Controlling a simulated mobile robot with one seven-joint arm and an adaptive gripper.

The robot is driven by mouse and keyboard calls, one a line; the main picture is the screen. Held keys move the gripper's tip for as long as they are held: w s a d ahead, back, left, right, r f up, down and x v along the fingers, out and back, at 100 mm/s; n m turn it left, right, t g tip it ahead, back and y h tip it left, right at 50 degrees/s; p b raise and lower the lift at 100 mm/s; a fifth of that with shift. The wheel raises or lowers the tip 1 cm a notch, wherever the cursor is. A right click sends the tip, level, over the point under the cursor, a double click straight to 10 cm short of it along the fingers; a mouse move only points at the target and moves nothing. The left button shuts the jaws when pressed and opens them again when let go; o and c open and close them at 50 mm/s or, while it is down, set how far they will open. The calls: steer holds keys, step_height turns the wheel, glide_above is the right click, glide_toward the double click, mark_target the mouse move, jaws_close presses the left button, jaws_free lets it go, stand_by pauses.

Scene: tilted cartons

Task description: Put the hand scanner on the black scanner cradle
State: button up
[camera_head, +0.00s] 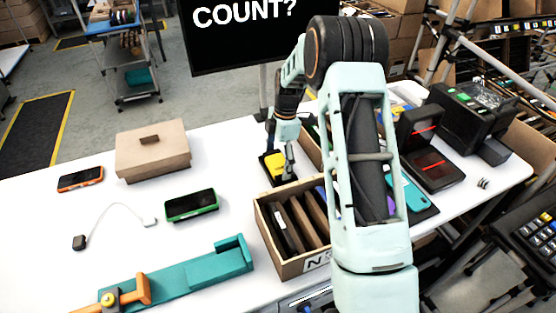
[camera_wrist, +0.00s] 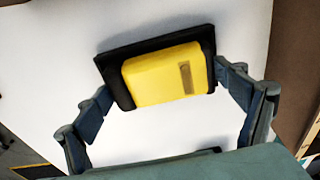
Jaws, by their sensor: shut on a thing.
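The yellow hand scanner (camera_head: 275,167) is at the far side of the white table, just behind the wooden crate. In the wrist view the yellow scanner (camera_wrist: 165,75) is a block with a grey slot, lying over a flat black piece that looks like the scanner cradle (camera_wrist: 113,80). The black also shows beside the yellow in the head view (camera_head: 264,170). My gripper (camera_wrist: 165,84) is around the scanner, one finger at each end, and shut on it. Whether the scanner rests fully on the black piece, I cannot tell.
A wooden crate (camera_head: 275,240) with dark slabs stands close in front of my gripper. Black devices (camera_head: 430,165) stand right. The table's left middle has free room.

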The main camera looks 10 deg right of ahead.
mark_target(283, 160)
steer(key=shift+f, duration=0.15)
steer(key=o, duration=0.8)
steer(key=r, duration=0.4)
steer(key=d+r, duration=0.1)
steer(key=r, duration=0.7)
steer(key=shift+w+d+r+b, duration=0.1)
steer(key=shift+d+r+b, duration=0.15)
steer(key=shift+b, duration=0.15)
